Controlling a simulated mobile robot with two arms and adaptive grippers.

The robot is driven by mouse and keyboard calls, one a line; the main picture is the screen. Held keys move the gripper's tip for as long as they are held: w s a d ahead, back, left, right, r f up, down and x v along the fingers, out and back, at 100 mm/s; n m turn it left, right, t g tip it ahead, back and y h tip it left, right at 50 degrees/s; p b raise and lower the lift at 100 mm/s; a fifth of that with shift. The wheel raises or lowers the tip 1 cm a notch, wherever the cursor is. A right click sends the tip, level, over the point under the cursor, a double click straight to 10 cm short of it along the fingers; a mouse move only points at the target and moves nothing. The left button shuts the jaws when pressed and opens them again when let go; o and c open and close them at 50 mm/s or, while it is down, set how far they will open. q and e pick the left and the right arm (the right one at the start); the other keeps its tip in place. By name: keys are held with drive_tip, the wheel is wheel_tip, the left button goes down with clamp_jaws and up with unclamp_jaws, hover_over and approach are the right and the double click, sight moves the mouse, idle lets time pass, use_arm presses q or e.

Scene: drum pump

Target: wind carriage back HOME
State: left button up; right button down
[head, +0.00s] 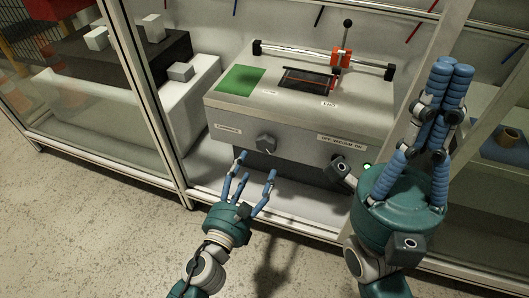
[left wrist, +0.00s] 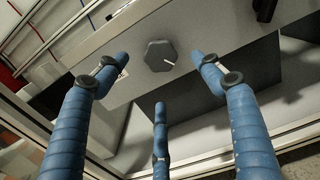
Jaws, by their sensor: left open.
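The orange-red carriage (head: 340,59) sits on the rail, right of its middle, with a black ball-topped lever standing up from it. A small "END" label (head: 329,104) lies on the box top on that side; a blurred label (head: 270,92) lies further left. A dark faceted knob (head: 265,143) is on the box's front; it also shows in the left wrist view (left wrist: 160,55) with a white pointer mark. My left gripper (head: 248,172) is open and empty, its three blue fingers spread below and short of the knob. My right gripper (head: 453,66) points up, fingers together, empty.
A green pad (head: 241,80) and a dark framed slot (head: 308,80) lie on the box top. A vacuum switch (head: 339,163) and a green light (head: 368,167) are at the front right. Cabinet posts (head: 150,100) stand on both sides. White blocks are at left.

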sight(265, 146)
use_arm(q)
drive_tip(key=x, duration=1)
drive_tip(key=shift+b, duration=0.3)
drive_tip(key=shift+a, duration=0.1)
drive_tip(key=c, duration=1.1)
